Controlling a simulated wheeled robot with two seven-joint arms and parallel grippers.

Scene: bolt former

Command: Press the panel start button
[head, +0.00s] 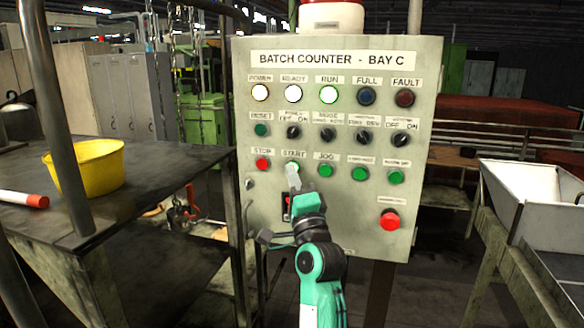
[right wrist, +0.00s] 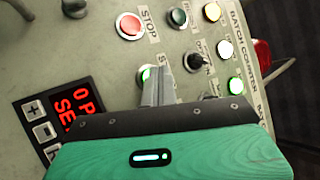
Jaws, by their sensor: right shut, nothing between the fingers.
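The grey control panel (head: 340,225) labelled BATCH COUNTER - BAY C stands upright in front of me. The green START button (head: 291,166) is in its lower button row, between the red STOP button (head: 262,164) and the green JOG button (head: 326,171). My right gripper (head: 292,172) is shut and empty, with its fingertips at the START button, covering part of it. In the right wrist view the fingertips (right wrist: 158,74) overlap the START button (right wrist: 145,75), whose green edge shows bright. I cannot tell whether they touch it. My left gripper is not in view.
The POWER, READY and RUN lamps (head: 329,95) are lit; FULL and FAULT look dark. A red mushroom button (head: 389,220) sits at the panel's lower right. A dark table (head: 150,165) with a yellow bowl (head: 88,167) stands left, a white bin (head: 530,185) right.

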